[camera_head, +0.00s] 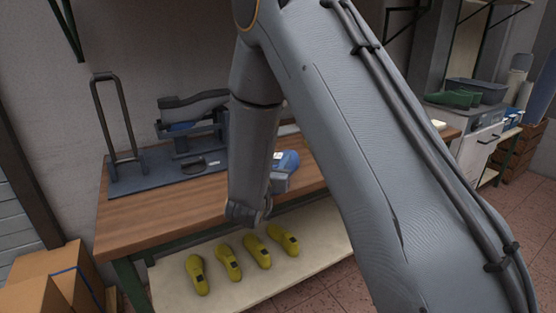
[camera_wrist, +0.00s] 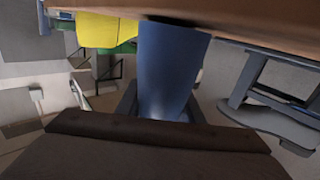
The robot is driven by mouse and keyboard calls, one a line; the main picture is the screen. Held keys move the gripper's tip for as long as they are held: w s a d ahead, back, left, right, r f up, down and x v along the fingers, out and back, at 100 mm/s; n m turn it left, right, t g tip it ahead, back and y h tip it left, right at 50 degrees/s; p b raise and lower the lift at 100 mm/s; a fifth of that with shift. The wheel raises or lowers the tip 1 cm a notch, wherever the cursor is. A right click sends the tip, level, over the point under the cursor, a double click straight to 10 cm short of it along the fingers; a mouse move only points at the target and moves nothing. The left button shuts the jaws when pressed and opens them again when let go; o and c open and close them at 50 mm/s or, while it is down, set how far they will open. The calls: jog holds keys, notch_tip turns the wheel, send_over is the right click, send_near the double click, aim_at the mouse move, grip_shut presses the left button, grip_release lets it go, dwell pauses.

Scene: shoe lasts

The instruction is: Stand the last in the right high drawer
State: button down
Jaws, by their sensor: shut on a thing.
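A blue last (camera_wrist: 170,65) is between the jaws of my gripper (camera_wrist: 160,108) in the wrist view, and the jaws are shut on it. In the head view a blue piece that looks like this last (camera_head: 287,160) shows over the right part of the workbench, partly behind my arm. My gripper in the head view is mostly hidden by my arm. At the right a pale cabinet (camera_head: 478,150) has a front with a handle. I cannot make out an open high drawer in either view.
The wooden workbench (camera_head: 150,220) holds a blue-grey mat with a dark upright frame (camera_head: 120,120) and a stand (camera_head: 190,120). Several yellow lasts (camera_head: 228,262) lie on the pale shelf below. A grey bin (camera_head: 478,90) and green lasts (camera_head: 455,99) sit on the cabinet. Cardboard boxes (camera_head: 45,280) stand lower left.

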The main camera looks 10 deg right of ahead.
dwell(0.3)
jog(key=c, duration=1.7)
grip_release()
jog(key=shift+f, duration=0.2)
jog(key=o, duration=0.5)
jog(key=shift+r, duration=0.1)
